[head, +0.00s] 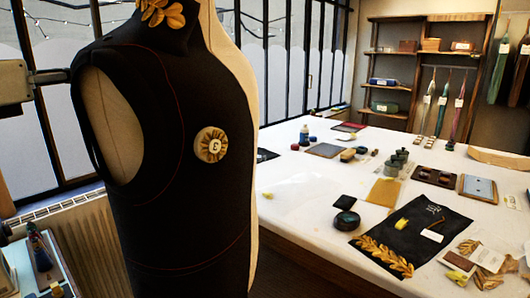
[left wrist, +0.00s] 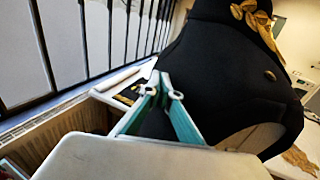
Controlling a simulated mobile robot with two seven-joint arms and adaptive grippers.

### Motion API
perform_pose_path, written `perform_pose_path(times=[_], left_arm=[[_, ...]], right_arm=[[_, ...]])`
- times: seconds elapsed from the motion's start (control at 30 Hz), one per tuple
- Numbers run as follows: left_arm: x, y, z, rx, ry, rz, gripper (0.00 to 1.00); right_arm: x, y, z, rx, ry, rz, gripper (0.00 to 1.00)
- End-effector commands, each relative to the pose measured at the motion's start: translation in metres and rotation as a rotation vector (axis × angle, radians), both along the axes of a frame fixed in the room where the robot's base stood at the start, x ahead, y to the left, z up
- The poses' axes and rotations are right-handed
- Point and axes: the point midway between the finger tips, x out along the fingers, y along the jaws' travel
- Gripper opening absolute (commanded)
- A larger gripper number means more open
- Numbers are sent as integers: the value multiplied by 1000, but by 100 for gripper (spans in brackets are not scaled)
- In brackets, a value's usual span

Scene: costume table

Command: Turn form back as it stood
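The dress form (head: 190,190) stands upright at the left of the head view, in a black bodice with red stitch lines. A pale side panel shows at its right edge and a pale armhole patch at its left. A gold rosette with a letter badge (head: 211,145) sits on its side and gold leaves (head: 162,12) on top. My left gripper (head: 66,75) comes in from the left at the form's upper left edge. In the left wrist view its teal fingers (left wrist: 161,76) converge with nothing visible between the tips, close to the black form (left wrist: 215,75); contact is unclear. My right gripper is out of view.
A white worktable (head: 310,190) stands right of the form, with a black cloth (head: 415,225), gold leaf trims, pots and trays. Shelves (head: 390,85) are behind it. A radiator (head: 85,240) and a small side table (head: 35,265) with tools are at the left, below barred windows.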

Motion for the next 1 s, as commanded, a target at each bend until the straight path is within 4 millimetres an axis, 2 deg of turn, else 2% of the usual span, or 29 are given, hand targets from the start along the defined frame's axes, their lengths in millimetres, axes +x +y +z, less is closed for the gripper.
perform_pose_path(times=[0.03,0.27,0.43,1.0], left_arm=[[-6,-10,0,4,2,7,0],[-24,-28,2,0,-1,111,0],[-31,-36,-3,2,1,161,0],[-33,-35,-6,-2,12,203,0]], right_arm=[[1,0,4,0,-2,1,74],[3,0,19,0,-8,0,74],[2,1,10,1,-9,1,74],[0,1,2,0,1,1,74]])
